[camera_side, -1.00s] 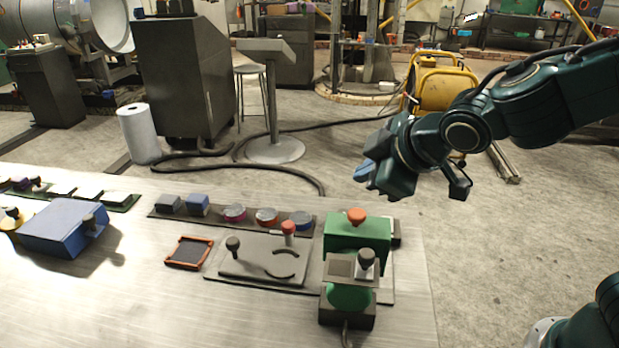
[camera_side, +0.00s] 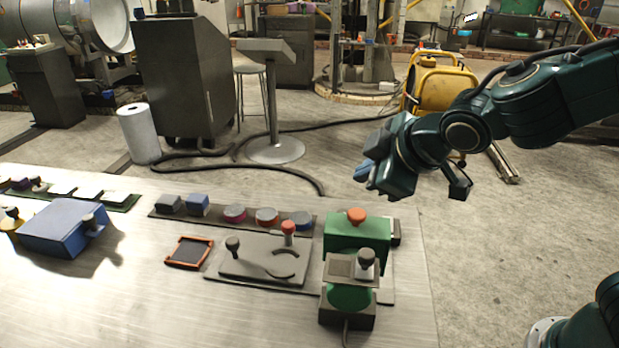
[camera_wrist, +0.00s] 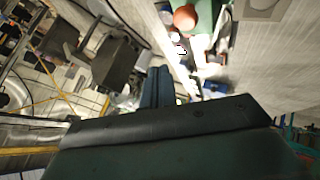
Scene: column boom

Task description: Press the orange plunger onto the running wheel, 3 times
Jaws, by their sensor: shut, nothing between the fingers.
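The orange plunger (camera_side: 356,215) stands up from the top of a green box (camera_side: 357,235) at the right end of the bench. In front of it is a round green part (camera_side: 349,297), under a light plate with a dark knob; I cannot tell if this is the running wheel. My gripper (camera_side: 364,173) is shut and empty, in the air above and beyond the plunger, apart from it. In the wrist view, the shut fingers (camera_wrist: 157,88) point away from me, and the orange plunger (camera_wrist: 185,17) shows near the top edge.
A grey lever panel (camera_side: 262,262) with a red knob lies left of the green box. A row of buttons (camera_side: 236,213), a dark framed tray (camera_side: 188,252) and a blue box (camera_side: 66,226) are further left. The air around my gripper is free.

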